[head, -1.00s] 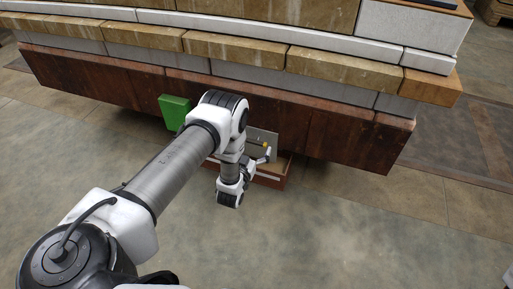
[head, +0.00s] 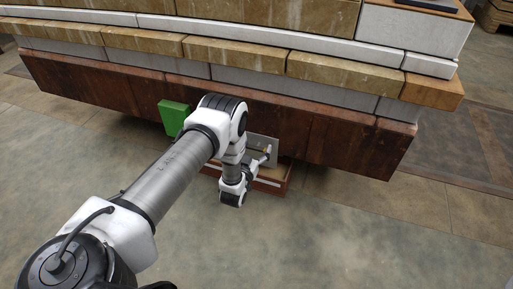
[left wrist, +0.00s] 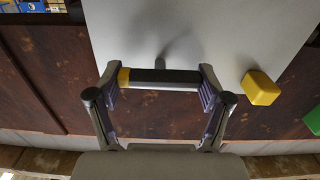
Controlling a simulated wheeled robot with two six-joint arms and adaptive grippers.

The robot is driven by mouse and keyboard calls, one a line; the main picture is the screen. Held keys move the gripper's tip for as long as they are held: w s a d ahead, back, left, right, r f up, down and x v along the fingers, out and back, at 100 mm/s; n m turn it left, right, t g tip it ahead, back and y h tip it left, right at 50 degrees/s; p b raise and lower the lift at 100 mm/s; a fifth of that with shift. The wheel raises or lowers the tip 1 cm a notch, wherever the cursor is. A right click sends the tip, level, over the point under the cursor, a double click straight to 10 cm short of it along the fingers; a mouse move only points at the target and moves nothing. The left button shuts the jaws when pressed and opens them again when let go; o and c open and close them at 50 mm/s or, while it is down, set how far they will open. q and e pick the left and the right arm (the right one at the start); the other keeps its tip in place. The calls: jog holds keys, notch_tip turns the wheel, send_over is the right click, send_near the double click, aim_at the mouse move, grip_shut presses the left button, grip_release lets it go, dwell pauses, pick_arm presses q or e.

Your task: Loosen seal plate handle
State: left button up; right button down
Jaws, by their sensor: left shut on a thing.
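The seal plate (head: 262,143) is a light grey panel standing against the dark reddish-brown wall; it fills the upper middle of the left wrist view (left wrist: 215,35). Its handle (left wrist: 160,79) is a dark bar with a yellow band at its left end, on a grey stem from the plate. My left gripper (left wrist: 159,84) is shut on the handle, one finger at each end of the bar. In the head view my left gripper (head: 264,157) is small, in front of the plate, and largely hides the handle. My right gripper is not in view.
A yellow block (left wrist: 261,88) sits by the plate's edge. A green box (head: 173,117) is on the wall left of my arm. A reddish-brown open tray (head: 272,187) lies below the plate. Stone blocks (head: 235,52) rise behind. The floor (head: 340,235) at right is clear.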

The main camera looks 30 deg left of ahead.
pick_arm(q)
jog(key=n+p, duration=0.1)
jog(key=n, duration=0.3)
jog(key=shift+a+n, duration=0.1)
jog(key=shift+n, duration=0.3)
jog(key=n, duration=0.4)
jog(key=shift+a+n+p, duration=0.1)
jog(key=shift+n+p, duration=0.2)
jog(key=n, duration=0.4)
jog(key=shift+f, duration=0.1)
jog(key=shift+f+n, duration=0.1)
jog(key=shift+n, duration=2.4)
jog(key=o, duration=1.1)
